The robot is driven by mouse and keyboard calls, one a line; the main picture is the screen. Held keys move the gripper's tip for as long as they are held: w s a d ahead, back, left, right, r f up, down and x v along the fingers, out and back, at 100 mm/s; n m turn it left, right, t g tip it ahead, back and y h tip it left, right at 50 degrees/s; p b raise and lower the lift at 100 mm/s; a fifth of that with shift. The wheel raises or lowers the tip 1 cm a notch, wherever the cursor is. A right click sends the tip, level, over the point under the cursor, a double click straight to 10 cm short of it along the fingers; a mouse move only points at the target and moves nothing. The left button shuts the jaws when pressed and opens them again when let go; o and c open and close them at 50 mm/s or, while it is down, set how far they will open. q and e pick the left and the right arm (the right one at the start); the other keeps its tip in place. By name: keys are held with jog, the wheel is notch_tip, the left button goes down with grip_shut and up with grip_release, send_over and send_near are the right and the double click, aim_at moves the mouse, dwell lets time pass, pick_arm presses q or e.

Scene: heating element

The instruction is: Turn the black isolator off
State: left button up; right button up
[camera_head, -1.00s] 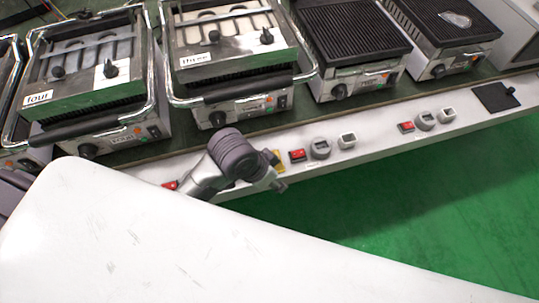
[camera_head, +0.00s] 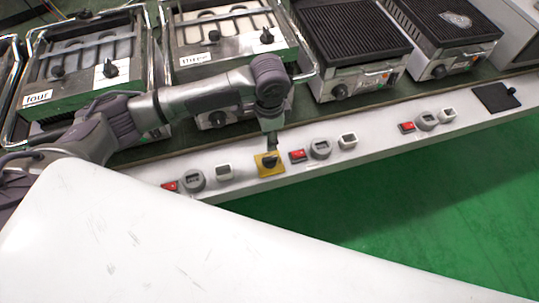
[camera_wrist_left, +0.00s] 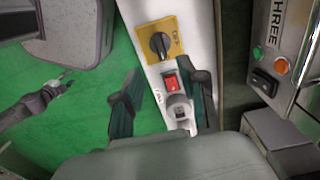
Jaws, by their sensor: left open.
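The black isolator is a black rotary knob on a yellow plate (camera_head: 269,164) on the white front ledge. In the left wrist view, the yellow plate (camera_wrist_left: 176,33) and its black knob (camera_wrist_left: 160,44) lie just beyond my fingertips. My left gripper (camera_head: 272,142) points down right behind the isolator in the head view. In the wrist view, its dark fingers are spread, the left gripper (camera_wrist_left: 168,76) is open and empty, and a red switch (camera_wrist_left: 170,82) shows between them. What looks like my right gripper (camera_wrist_left: 62,82) shows at the left of the wrist view; its jaw state is unclear.
Contact grills (camera_head: 85,70) and ribbed griddles (camera_head: 350,35) stand behind the ledge. Red switches (camera_head: 297,156), grey round sockets (camera_head: 320,149) and white boxes (camera_head: 348,141) line it. A white surface (camera_head: 180,250) fills the foreground; green floor (camera_head: 400,220) lies at right.

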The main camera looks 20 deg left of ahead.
aim_at(269, 158)
pick_arm(q)
notch_tip(269, 158, down, 11)
jog(key=shift+r+b, duration=0.1)
jog(key=shift+b, duration=0.4)
grip_shut()
